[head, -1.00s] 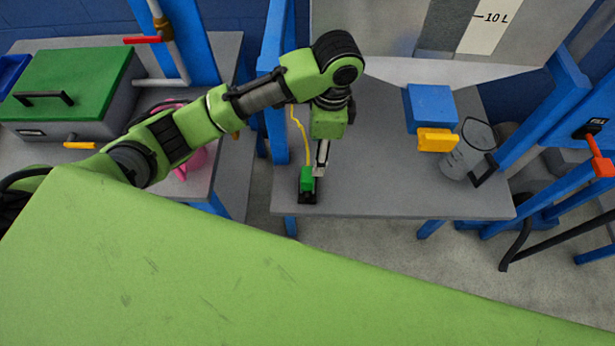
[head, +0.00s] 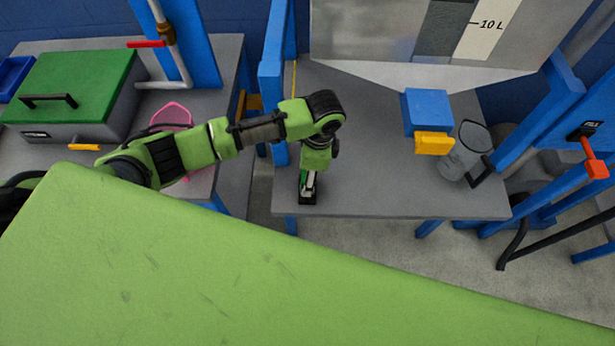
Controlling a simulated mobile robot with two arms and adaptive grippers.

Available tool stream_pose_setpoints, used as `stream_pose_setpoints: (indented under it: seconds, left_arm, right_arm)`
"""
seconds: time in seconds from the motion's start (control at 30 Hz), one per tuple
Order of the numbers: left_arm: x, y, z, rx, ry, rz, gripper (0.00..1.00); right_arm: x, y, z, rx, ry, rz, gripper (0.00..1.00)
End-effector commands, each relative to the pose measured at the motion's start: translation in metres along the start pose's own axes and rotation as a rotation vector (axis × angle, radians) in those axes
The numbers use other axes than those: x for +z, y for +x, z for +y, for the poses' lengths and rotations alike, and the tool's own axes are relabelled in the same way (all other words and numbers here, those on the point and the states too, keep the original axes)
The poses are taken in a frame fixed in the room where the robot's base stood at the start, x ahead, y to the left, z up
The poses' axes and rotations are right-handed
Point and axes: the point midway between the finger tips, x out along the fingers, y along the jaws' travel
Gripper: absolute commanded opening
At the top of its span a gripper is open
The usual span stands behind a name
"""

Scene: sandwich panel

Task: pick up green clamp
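The green clamp (head: 304,180) is on the grey table near its front left edge, at a small black base (head: 307,199). Only a little of its green shows, because my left gripper (head: 309,180) covers most of it. My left arm comes in from the left and bends down, with the gripper pointing down right at the clamp. The fingers are too small and hidden to tell whether they are open or closed on it. My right gripper is out of view.
On the grey table (head: 400,198), a blue block with a yellow part (head: 430,115) and a clear jug (head: 465,150) stand at the right. A green-lidded box (head: 75,85) and a pink item (head: 172,115) are on the left table. A large green surface (head: 200,270) fills the foreground.

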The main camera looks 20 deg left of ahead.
Motion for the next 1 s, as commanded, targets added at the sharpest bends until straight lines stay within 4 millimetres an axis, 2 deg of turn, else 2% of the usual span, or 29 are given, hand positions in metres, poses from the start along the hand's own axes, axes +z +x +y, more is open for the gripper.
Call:
stream_pose_setpoints:
  seconds: [0.13,0.37,0.53,0.57,1.0]
  left_arm:
    - [0.0002,0.0132,-0.0002,-0.001,0.000,-0.001,0.56]
    - [-0.0003,0.0149,-0.0004,-0.002,0.001,0.001,0.56]
    - [-0.0003,0.0147,-0.0004,-0.002,0.001,0.001,0.14]
    - [-0.0003,0.0146,-0.0004,-0.002,0.001,0.001,0.11]
    - [-0.0001,0.0073,-0.0012,-0.003,0.000,0.003,0.11]
  right_arm:
    - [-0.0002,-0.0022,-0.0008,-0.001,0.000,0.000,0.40]
    - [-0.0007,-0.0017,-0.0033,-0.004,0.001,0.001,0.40]
    - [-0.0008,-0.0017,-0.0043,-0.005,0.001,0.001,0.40]
    - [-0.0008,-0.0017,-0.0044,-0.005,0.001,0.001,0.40]
    - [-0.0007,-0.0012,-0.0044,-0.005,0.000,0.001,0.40]
